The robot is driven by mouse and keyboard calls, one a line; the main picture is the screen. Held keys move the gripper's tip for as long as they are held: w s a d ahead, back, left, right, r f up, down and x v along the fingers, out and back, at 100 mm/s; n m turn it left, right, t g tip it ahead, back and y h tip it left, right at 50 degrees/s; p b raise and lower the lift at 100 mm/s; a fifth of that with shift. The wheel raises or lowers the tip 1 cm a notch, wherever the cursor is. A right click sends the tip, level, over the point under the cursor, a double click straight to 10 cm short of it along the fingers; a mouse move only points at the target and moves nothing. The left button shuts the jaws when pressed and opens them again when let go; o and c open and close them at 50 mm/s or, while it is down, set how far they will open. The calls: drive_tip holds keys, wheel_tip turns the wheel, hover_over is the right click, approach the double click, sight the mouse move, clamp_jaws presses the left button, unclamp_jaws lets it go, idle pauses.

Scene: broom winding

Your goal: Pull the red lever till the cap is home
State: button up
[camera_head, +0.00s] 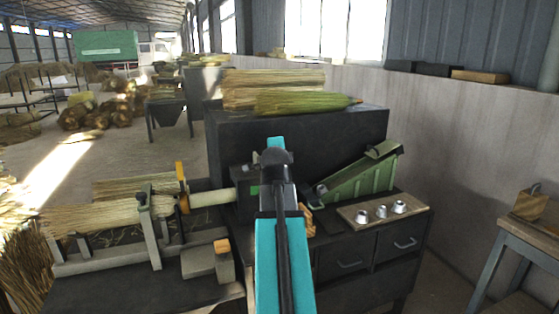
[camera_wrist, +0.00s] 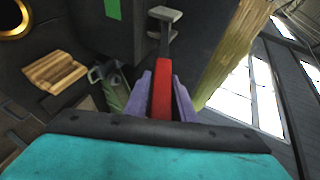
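The red lever (camera_wrist: 161,92) stands upright in the middle of the wrist view, on a dark shaft with a grey end piece (camera_wrist: 163,14). My gripper (camera_wrist: 162,85) has its purple fingers close against both sides of the lever, with no clear gap, so it looks shut on it. In the head view my teal arm hides the lever and my fingertips. Several small silvery caps (camera_head: 381,211) stand on a board at right. A straw broom (camera_head: 108,216) lies in the winding machine at left, its pale handle (camera_head: 212,197) pointing to the dark housing. I cannot tell which cap belongs to the lever.
A green sloped chute (camera_head: 357,180) stands right of my arm, behind the wooden board (camera_head: 418,206). Straw bundles (camera_head: 300,102) lie on the dark cabinet (camera_head: 350,132) behind. A wooden block (camera_wrist: 54,71) shows left in the wrist view. A small table (camera_head: 520,226) stands far right.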

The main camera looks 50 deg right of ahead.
drive_tip(key=shift+o, duration=1.4)
drive_tip(key=shift+w, duration=0.1)
drive_tip(key=b+v, duration=0.6)
drive_tip(key=v, duration=0.7)
drive_tip(key=shift+s+a, duration=0.2)
drive_tip(key=shift+a, duration=0.15)
drive_tip(key=shift+r, duration=0.2)
drive_tip(key=shift+s, duration=0.1)
